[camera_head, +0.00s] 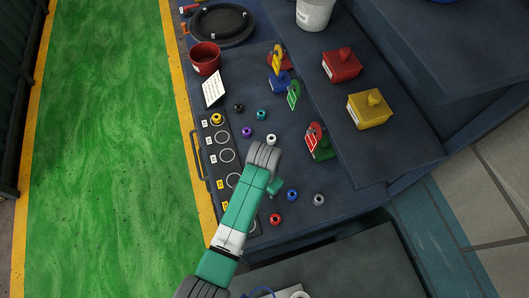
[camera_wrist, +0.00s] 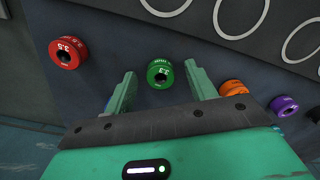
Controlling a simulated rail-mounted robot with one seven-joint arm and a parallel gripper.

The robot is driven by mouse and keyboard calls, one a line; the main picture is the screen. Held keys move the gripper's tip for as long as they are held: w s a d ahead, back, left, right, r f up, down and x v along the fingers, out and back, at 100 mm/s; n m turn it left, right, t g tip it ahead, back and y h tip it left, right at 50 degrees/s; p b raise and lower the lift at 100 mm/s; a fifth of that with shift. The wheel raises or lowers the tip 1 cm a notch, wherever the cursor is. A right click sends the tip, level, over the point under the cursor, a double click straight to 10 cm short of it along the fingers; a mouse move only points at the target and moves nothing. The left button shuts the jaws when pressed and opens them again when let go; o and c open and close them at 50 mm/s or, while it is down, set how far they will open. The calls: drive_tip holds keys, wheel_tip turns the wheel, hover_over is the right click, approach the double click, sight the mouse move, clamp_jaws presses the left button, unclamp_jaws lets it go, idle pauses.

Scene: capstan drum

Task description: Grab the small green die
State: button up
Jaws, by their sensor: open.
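The small green die (camera_wrist: 158,74) is a ring with a dark centre hole and white markings, lying on the dark bench in the wrist view. My gripper (camera_wrist: 162,80) is open, with one finger on each side of the green die in that view. The fingers look apart from it, and I cannot tell how high they are above it. In the head view my arm hides the green die; only a small green part of my gripper (camera_head: 275,187) shows beside the arm.
A red die (camera_wrist: 68,53) lies left of my gripper; orange (camera_wrist: 232,89) and purple (camera_wrist: 284,106) dies lie right. The head view shows blue (camera_head: 292,194) and grey (camera_head: 318,199) dies nearby. A ringed tray (camera_head: 210,152) lies left, a raised shelf (camera_head: 375,150) right.

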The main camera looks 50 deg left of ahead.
drive_tip(key=c, duration=1.2)
drive_tip(key=shift+o, duration=0.2)
drive_tip(key=shift+r, duration=0.1)
drive_tip(key=shift+r, duration=0.2)
wheel_tip(320, 180, up, 3)
drive_tip(key=shift+r, duration=0.1)
drive_tip(key=s+d, duration=0.3)
drive_tip(key=s, duration=0.1)
drive_tip(key=s+d, duration=0.3)
drive_tip(key=s, duration=0.1)
drive_tip(key=s+d+r, duration=0.1)
drive_tip(key=s+d, duration=0.3)
drive_tip(key=shift+s+r+b, duration=0.1)
drive_tip(key=shift+s+b, duration=0.2)
drive_tip(key=shift+b, duration=0.1)
drive_tip(key=shift+a, duration=0.15)
